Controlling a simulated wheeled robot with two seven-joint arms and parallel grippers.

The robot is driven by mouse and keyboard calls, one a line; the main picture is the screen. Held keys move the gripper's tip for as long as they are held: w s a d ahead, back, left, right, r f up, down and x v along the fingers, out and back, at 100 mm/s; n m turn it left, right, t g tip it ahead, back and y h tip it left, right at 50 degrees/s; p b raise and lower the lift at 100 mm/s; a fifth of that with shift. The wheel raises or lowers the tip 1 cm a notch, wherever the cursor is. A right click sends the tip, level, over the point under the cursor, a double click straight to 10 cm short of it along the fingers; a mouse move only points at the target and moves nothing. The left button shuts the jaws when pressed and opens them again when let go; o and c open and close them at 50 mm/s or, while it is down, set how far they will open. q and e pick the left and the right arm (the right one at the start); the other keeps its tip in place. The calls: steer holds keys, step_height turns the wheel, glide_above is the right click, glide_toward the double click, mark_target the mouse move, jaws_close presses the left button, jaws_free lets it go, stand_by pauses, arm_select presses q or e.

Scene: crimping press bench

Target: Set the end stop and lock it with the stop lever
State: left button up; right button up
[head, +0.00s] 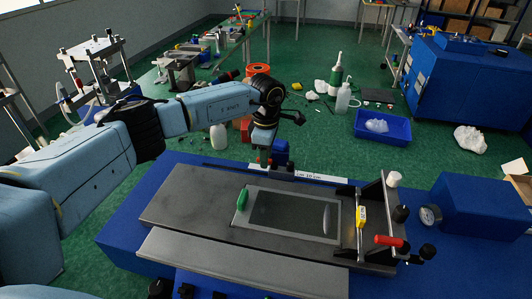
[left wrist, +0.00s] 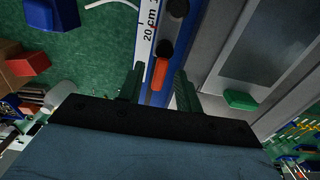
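In the left wrist view, a small orange-red lever (left wrist: 160,73) sits beside the printed scale (left wrist: 147,32) on the blue rail, with a black knob (left wrist: 165,48) just past it. My left gripper (left wrist: 160,82) is open, one finger on each side of the lever, with gaps visible. In the head view, my left gripper (head: 264,158) points down at the back edge of the press, near the left end of the scale (head: 320,176). I cannot tell which part is the end stop; the gripper partly hides this area. My right gripper is not in view.
The grey press bed (head: 190,204) carries a framed dark panel (head: 290,214) with a green grip (head: 242,199). A red-handled lever (head: 388,240) and upright frame stand at its right. A gauge (head: 430,215) stands beyond.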

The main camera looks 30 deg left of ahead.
arm_select(q)
steer(key=shift+c, duration=0.2)
jaws_close()
steer(key=shift+n, duration=0.3)
steer(key=n, duration=0.2)
steer(key=shift+s+n, duration=0.3)
steer(key=shift+n, duration=0.1)
steer(key=n, duration=0.2)
steer(key=n+p, duration=0.1)
steer(key=shift+s+d, duration=0.3)
steer(key=n, duration=0.4)
steer(key=d+n+p, duration=0.1)
steer(key=n, duration=0.1)
steer(key=shift+s, duration=0.25)
steer(key=shift+d+n, duration=0.1)
steer(key=shift+n, duration=0.2)
